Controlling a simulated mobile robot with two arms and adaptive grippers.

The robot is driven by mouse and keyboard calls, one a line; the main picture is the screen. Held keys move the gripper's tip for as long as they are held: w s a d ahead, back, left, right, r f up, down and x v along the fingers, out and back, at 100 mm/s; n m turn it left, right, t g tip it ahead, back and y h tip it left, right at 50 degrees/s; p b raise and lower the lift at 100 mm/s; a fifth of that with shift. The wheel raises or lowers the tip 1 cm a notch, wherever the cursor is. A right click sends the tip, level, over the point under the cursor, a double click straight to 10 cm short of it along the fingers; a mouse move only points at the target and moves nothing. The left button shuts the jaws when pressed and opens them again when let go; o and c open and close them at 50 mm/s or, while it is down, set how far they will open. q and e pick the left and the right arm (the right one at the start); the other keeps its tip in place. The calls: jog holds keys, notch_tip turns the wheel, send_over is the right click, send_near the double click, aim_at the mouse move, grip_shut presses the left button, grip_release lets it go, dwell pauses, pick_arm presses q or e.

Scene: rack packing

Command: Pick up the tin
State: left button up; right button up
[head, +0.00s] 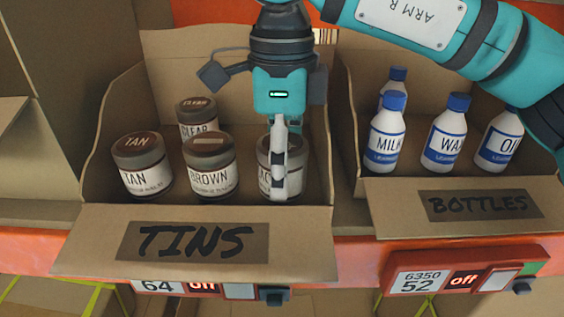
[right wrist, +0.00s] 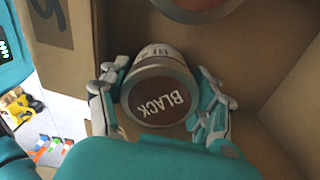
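The black tin (right wrist: 158,97) stands in the cardboard box marked TINS (head: 299,232), its brown lid reading BLACK. In the head view the tin (head: 265,177) is at the box's right, partly hidden by my gripper. My right gripper (head: 280,195) reaches down over it from above. In the right wrist view its fingers (right wrist: 158,108) are on either side of the tin, spread, with a small gap at the right finger. Tan (head: 142,165), brown (head: 209,167) and clear (head: 197,117) tins stand to the left of it. My left gripper is not in view.
A box marked BOTTLES (head: 540,209) stands to the right with several white, blue-capped bottles (head: 447,136). Cardboard walls stand close to my right gripper. An orange shelf edge (head: 352,250) with labels runs along the front.

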jog(key=c, duration=0.7)
